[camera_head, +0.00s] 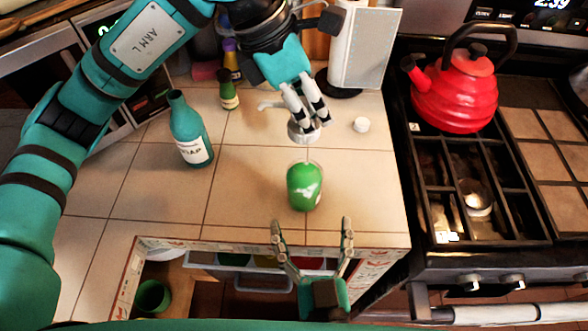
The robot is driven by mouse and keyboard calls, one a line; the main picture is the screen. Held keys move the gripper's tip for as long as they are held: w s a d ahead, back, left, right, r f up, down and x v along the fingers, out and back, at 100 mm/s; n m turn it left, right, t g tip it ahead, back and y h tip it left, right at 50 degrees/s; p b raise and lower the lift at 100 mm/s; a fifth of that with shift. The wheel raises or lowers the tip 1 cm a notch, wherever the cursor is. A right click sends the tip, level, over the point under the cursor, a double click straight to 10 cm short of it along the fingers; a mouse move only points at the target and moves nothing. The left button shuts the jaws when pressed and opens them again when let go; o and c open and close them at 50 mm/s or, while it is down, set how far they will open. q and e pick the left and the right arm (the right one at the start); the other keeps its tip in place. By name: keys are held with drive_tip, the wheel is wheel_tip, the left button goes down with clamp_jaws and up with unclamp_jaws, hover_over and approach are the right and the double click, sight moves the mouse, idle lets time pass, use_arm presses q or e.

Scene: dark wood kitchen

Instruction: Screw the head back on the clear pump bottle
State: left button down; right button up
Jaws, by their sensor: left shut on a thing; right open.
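The clear pump bottle (305,187), with green contents and a white mark, stands upright on the tiled counter. The pale pump head (301,134) is in my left gripper (308,122), above the bottle; its spout points left. A thin tube runs down from the head to the bottle's top; I cannot tell how far it reaches inside. The head's collar looks apart from the bottle. My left gripper is shut on the head from above. My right gripper (312,226) is open and empty at the counter's front edge, in front of the bottle, its fingers pointing toward it.
A teal soap bottle (190,132) stands on the left. A small white lid (361,125) lies right of the pump head. The stove with a red kettle (455,92) is on the right.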

use_arm(q)
drive_tip(key=shift+s+d+r, duration=0.2)
drive_tip(key=shift+s, duration=0.2)
drive_tip(key=shift+s+d+r, duration=0.15)
drive_tip(key=shift+s, duration=0.25)
drive_tip(key=shift+w, duration=0.15)
drive_tip(key=shift+w+a+f, duration=0.1)
use_arm(e)
drive_tip(key=w, duration=0.3)
drive_tip(key=w+a, duration=0.1)
drive_tip(key=w, duration=0.7)
drive_tip(key=shift+a+r, duration=0.2)
drive_tip(key=shift+a, duration=0.05)
drive_tip(key=shift+c, duration=0.3)
drive_tip(key=c, duration=1.7)
use_arm(q)
hover_over(312, 162)
drive_tip(key=shift+f, duration=2.55)
use_arm(e)
drive_tip(key=shift+c, duration=0.2)
use_arm(q)
drive_tip(key=shift+f, duration=0.9)
drive_tip(key=shift+f, duration=0.5)
